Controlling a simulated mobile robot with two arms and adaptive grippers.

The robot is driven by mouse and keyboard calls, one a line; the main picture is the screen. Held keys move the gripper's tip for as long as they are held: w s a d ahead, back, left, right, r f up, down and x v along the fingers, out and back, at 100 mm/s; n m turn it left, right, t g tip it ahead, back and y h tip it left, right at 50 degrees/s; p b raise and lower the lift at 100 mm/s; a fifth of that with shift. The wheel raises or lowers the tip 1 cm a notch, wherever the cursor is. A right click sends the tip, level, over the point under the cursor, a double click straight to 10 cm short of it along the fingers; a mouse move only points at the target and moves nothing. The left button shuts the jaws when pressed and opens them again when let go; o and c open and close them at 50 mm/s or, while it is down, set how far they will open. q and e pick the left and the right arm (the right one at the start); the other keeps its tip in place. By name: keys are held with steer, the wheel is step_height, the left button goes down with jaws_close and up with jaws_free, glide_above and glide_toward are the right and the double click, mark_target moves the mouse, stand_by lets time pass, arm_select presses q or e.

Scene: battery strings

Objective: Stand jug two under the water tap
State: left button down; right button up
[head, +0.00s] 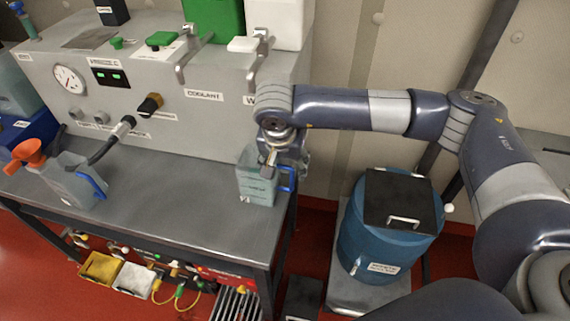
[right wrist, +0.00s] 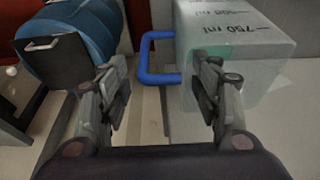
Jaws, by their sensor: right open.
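A clear grey jug (head: 257,190) with a blue handle stands upright at the bench's right end, below the tap (head: 258,58) whose partly hidden label starts with W. Its small front label is too small to read. My right gripper (head: 278,162) is over its handle side. In the right wrist view the jaws are open, with the blue handle (right wrist: 146,58) between and beyond the fingers; the right finger overlaps the jug wall (right wrist: 240,50), contact unclear. A second blue-handled jug (head: 72,182) with an orange funnel stands at the bench's left. My left gripper is not in view.
The coolant tap (head: 184,58) is left of the W tap on the grey panel (head: 200,120). The bench middle (head: 170,195) is clear. A blue drum (head: 385,225) with a black lid stands right of the bench.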

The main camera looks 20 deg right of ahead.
steer(key=shift+r, duration=0.2)
steer(key=shift+a+r, duration=0.1)
steer(key=shift+r, duration=0.2)
steer(key=b+v, duration=0.3)
steer(key=v, duration=0.8)
steer(key=shift+s, duration=0.2)
